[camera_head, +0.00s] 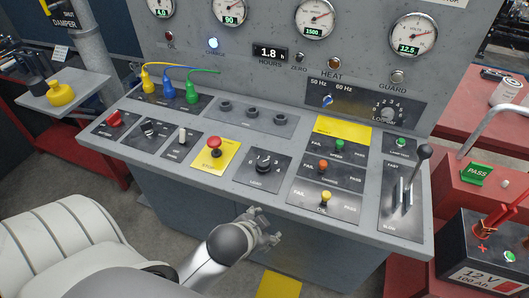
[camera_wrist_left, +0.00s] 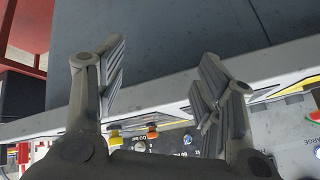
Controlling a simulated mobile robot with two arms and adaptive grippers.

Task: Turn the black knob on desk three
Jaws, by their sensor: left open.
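A black knob (camera_head: 264,162) sits on a dark plate on the sloped top of the grey control desk (camera_head: 205,172), right of the red mushroom button, in the head view. Another round knob, marked LOAD (camera_head: 389,111), is on the upright panel at the right. My left gripper (camera_head: 259,228) is open and empty, in front of the desk's near edge and below the black knob in the picture, apart from it. In the left wrist view its spread fingers (camera_wrist_left: 162,78) show against the desk's edge; I cannot make out the black knob there. My right gripper is not in view.
A red mushroom button (camera_head: 214,145) on a yellow plate is left of the black knob. Small switches with green, orange and yellow caps (camera_head: 323,165) are to its right, then a tall lever (camera_head: 421,160). A 12 V battery (camera_head: 490,255) stands at the far right.

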